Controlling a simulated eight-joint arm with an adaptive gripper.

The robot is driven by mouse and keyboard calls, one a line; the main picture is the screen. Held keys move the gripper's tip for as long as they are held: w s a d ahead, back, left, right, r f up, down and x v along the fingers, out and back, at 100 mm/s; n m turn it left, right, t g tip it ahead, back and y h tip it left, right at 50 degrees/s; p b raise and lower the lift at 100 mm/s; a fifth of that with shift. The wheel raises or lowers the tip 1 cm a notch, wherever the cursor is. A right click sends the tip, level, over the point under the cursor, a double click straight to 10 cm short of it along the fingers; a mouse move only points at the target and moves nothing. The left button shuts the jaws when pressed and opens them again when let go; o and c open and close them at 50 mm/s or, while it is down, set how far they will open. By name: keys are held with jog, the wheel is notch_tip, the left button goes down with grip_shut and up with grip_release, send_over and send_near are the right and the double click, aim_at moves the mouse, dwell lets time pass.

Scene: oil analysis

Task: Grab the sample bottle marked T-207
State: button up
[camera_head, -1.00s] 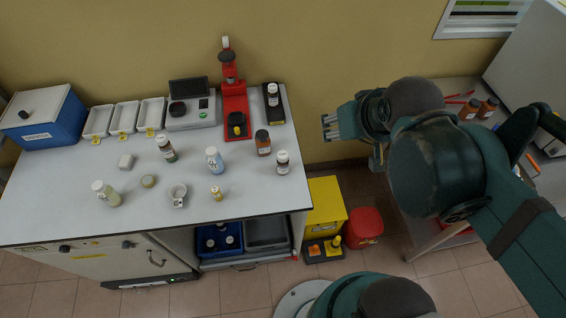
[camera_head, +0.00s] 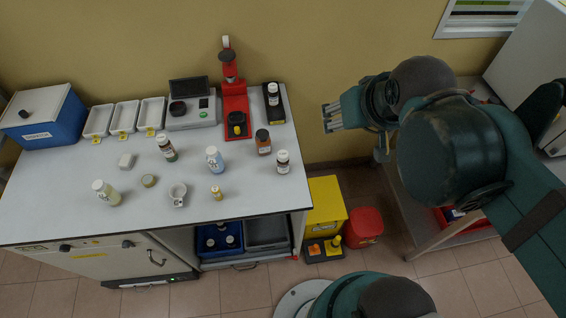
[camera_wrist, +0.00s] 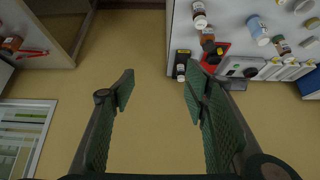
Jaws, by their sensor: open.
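Several sample bottles stand on the white bench; their labels are too small to read, so I cannot tell which is T-207. Another bottle (camera_head: 272,95) stands on a black stand. My gripper (camera_head: 328,117) is open and empty, right of the bench. In the wrist view its fingers (camera_wrist: 160,84) are apart, with bench bottles (camera_wrist: 199,16) beyond, upper right.
The bench (camera_head: 60,205) also holds a red press-like device (camera_head: 235,100), a grey instrument (camera_head: 190,118), white trays (camera_head: 124,117) and a blue box (camera_head: 45,122). A yellow bin (camera_head: 325,205) and red bin (camera_head: 362,226) stand on the floor right of it.

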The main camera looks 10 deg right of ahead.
jog(key=r, duration=0.1)
jog(key=m+t+h+b, duration=0.4)
jog(key=m+h+b, duration=0.35)
jog(key=b, duration=0.95)
send_over(281, 162)
jog(key=s+a, duration=0.3)
jog(key=s, duration=0.1)
jog(key=shift+h, duration=0.25)
notch_tip(281, 162, down, 30)
jog(key=shift+f, duration=0.25)
jog(key=shift+w, duration=0.1)
jog(key=shift+b+x, duration=0.4)
jog(key=shift+x, duration=0.8)
